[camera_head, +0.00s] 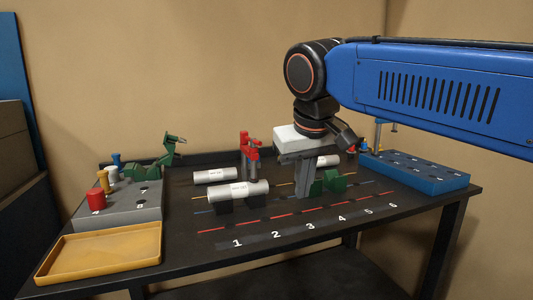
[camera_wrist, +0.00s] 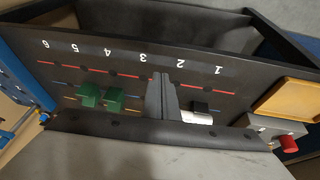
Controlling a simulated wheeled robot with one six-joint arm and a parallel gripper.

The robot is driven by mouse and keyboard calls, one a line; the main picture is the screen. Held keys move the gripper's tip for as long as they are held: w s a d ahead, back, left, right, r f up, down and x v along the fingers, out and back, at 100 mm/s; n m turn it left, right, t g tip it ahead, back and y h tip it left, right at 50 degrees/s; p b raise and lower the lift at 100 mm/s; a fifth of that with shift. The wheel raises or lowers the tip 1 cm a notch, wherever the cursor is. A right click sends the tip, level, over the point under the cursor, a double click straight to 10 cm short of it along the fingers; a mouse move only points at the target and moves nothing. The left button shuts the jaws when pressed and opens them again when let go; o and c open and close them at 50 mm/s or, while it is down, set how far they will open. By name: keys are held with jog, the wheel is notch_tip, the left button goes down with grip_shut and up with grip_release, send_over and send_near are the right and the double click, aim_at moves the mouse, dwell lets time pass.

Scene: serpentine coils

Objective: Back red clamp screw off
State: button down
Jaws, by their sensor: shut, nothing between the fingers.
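The red clamp (camera_head: 245,141) stands upright toward the back middle of the table, behind a white labelled cylinder (camera_head: 232,191). Greyish parts show on its right side, but its screw is too small to make out clearly. The clamp is not visible in the wrist view. My gripper (camera_head: 304,193) points down to the right of the clamp and nearer the front, apart from it. Its fingers are together and empty; they also show together in the wrist view (camera_wrist: 159,78). My gripper hides part of the table behind it.
Green blocks (camera_head: 335,182) stand just right of my gripper. Another white cylinder (camera_head: 214,175) lies left of the clamp. A green clamp (camera_head: 168,158) sits by the grey block (camera_head: 148,203) at left. A yellow tray (camera_head: 98,256) and blue rack (camera_head: 418,174) flank the numbered lanes.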

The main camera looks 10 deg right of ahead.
jog(key=w+a+r+n+t+h, duration=0.1)
jog(key=w+a+r, duration=0.5)
jog(key=a+r, duration=0.2)
jog(key=w+a+r+h, duration=0.2)
jog(key=w+a+r, duration=0.4)
jog(key=a+r, duration=0.25)
send_near(253, 142)
notch_tip(253, 142, down, 4)
jog(key=a, duration=0.2)
jog(key=shift+w+d+f, duration=0.2)
jog(key=shift+d, duration=0.4)
jog(key=shift+w+d+f, duration=0.2)
jog(key=shift+d, duration=0.4)
jog(key=shift+w+d+f, duration=0.15)
jog(key=shift+w+d, duration=0.05)
jog(key=shift+d, duration=0.4)
jog(key=shift+s+d+n+t+y, duration=0.15)
jog(key=shift+n+t+y, duration=0.1)
jog(key=shift+n, duration=0.25)
jog(key=shift+d+n+t+y, duration=0.2)
jog(key=shift+n+t+y, duration=0.05)
jog(key=shift+n, duration=0.25)
